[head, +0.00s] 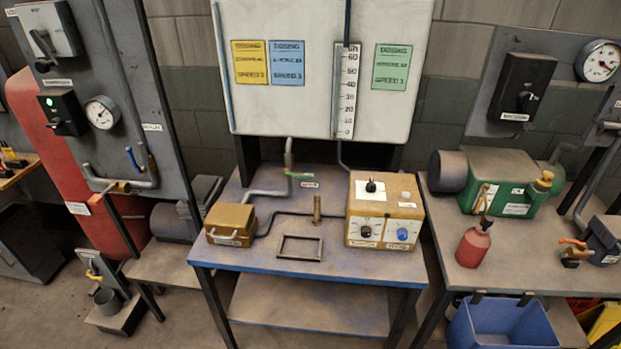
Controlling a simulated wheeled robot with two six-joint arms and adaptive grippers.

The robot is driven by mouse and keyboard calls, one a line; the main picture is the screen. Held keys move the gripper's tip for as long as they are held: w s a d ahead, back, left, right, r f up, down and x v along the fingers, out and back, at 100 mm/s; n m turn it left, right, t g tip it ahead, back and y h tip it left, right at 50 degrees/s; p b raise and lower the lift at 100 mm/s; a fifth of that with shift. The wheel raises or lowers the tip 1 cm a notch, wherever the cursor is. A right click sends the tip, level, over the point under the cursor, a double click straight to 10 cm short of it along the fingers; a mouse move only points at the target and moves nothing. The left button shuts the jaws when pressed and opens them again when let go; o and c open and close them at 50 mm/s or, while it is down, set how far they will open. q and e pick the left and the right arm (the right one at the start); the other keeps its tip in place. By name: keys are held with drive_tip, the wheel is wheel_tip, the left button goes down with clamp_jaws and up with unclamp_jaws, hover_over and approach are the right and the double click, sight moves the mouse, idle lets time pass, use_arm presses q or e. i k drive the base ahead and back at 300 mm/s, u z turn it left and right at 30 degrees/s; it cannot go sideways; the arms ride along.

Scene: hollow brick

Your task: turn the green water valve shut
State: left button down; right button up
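A small green valve lever (299,175) sits on the upright grey pipe (289,155) at the back of the blue-edged middle table. The lever appears to lie roughly level, pointing to the right of the pipe. A small white label (309,184) is just below and right of it; its text is too small to read. Neither of my grippers is in the head view, so nothing touches the lever here.
A yellow control box (385,210) stands right of the valve, and a yellow lidded box (230,224) stands left. A short brown post (317,209) and an empty rectangular frame (299,248) are in front. A white board (300,110) rises behind the table (300,266).

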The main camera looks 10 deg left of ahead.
sight(299, 175)
drive_tip(key=z, duration=0.75)
drive_tip(key=i, duration=0.65)
drive_tip(key=u, duration=0.3)
